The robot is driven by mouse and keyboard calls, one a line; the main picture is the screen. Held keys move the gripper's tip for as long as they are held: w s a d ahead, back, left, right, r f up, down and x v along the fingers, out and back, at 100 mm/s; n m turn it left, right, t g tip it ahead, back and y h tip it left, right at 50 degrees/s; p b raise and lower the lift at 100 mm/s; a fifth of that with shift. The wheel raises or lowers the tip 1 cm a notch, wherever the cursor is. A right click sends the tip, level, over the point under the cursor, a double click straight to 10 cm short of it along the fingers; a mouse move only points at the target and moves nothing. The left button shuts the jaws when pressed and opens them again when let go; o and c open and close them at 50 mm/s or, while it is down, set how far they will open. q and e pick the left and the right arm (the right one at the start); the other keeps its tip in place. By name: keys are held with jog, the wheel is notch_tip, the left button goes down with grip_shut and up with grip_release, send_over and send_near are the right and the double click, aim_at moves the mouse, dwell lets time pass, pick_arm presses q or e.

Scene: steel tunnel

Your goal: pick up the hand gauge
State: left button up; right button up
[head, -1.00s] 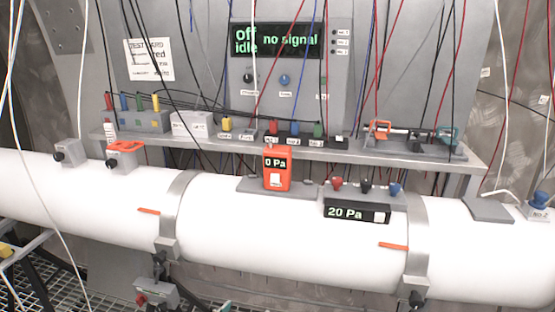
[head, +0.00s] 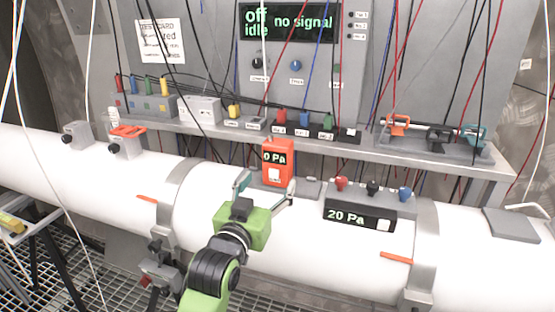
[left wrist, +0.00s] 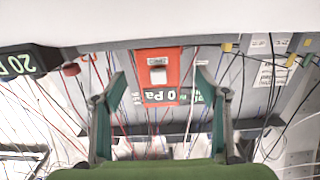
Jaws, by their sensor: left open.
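The hand gauge (head: 278,172) is a small orange box with a dark display reading 0 Pa. It stands upright on a grey plate on top of the white pipe. In the left wrist view the gauge (left wrist: 158,68) appears upside down between the two fingers. My left gripper (head: 266,188) has come in from the front of the pipe. Its fingers are spread, one to each side of the gauge's front, with clear gaps in the left wrist view (left wrist: 160,80). It is open and empty. My right gripper is not in view.
A black 20 Pa display (head: 350,217) with red, black and blue knobs sits right of the gauge. A grey shelf (head: 350,148) with coloured blocks runs behind. Wires hang across the panel. Steel clamps (head: 424,250) wrap the white pipe (head: 320,255).

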aim_at(273, 176)
pick_arm(q)
jog(key=shift+x, duration=0.85)
jog(key=shift+w+d+r+p, duration=0.2)
jog(key=shift+w+d+p, duration=0.05)
jog(key=shift+w+p, duration=0.15)
jog(key=p+x, duration=0.1)
jog(key=x, duration=0.2)
jog(key=shift+w+r, duration=0.1)
jog(key=shift+w+d+p, duration=0.25)
jog(key=shift+w+p, duration=0.05)
jog(key=shift+w, duration=0.25)
jog(key=shift+c, duration=0.4)
jog(key=c, duration=1.3)
